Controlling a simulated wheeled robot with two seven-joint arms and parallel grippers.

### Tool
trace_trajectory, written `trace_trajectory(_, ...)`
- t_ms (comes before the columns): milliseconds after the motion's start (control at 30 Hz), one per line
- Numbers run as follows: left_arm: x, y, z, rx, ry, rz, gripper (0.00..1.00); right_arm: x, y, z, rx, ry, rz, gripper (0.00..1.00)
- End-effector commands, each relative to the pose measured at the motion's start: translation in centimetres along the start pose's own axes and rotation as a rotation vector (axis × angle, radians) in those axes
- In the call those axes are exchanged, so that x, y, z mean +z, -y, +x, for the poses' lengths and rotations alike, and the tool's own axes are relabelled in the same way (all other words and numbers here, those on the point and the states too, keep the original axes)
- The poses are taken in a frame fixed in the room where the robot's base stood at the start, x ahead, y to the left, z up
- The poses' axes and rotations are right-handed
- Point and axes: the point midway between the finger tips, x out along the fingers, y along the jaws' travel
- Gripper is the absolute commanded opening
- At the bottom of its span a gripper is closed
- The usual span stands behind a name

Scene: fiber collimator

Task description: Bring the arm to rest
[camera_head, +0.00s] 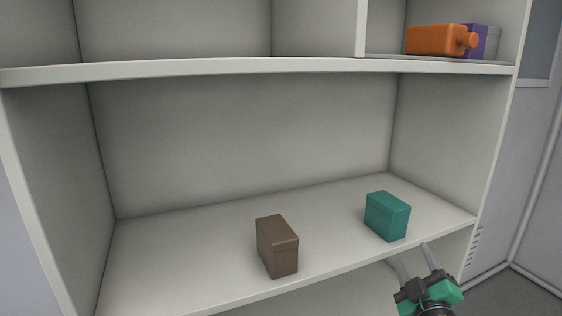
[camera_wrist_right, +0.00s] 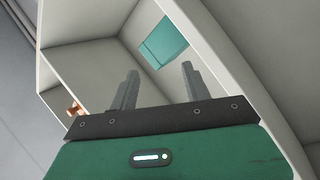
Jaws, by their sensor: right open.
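My right gripper (camera_head: 415,261) is in the lower right of the head view, in front of the shelf's front edge. Its two fingers are apart with nothing between them. In the right wrist view the open fingers (camera_wrist_right: 160,88) point toward the shelf. A teal box (camera_head: 387,216) stands on the middle shelf just beyond the fingertips, apart from them. It also shows in the right wrist view (camera_wrist_right: 163,44), beyond the gap between the fingers. My left gripper is not in the frames.
A brown box (camera_head: 278,247) stands on the middle shelf (camera_head: 190,262), left of the teal box. An orange object (camera_head: 435,40) and a purple and grey box (camera_head: 484,42) sit on the upper shelf (camera_head: 270,67) at right. The left part of the middle shelf is clear.

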Motion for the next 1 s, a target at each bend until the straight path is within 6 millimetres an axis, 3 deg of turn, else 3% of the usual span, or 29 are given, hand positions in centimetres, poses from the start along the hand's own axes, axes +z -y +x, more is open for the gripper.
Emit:
trace_trajectory(100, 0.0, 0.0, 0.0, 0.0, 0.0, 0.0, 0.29, 4.7, 4.8, -4.2, -0.13, 0.221, 0.134, 0.49)
trace_trajectory(167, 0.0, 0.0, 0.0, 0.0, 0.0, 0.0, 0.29, 6.8, 7.1, -6.7, -0.196, 0.332, 0.194, 0.49)
trace_trajectory(300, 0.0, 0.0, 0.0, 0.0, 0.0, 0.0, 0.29, 10.7, 12.0, -13.7, -0.357, 0.594, 0.318, 0.49)
trace_trajectory(500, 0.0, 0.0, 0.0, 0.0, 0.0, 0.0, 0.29, 13.3, 16.9, -23.9, -0.565, 0.911, 0.443, 0.49)
trace_trajectory(700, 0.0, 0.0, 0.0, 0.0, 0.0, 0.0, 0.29, 13.6, 19.3, -31.8, -0.722, 1.131, 0.517, 0.49)
trace_trajectory(833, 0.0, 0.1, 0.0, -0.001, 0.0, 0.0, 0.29, 13.2, 20.1, -36.4, -0.814, 1.253, 0.556, 0.49)
trace_trajectory(1000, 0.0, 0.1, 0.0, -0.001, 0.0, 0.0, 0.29, 16.0, 23.9, -36.2, -0.826, 1.27, 0.548, 0.49)
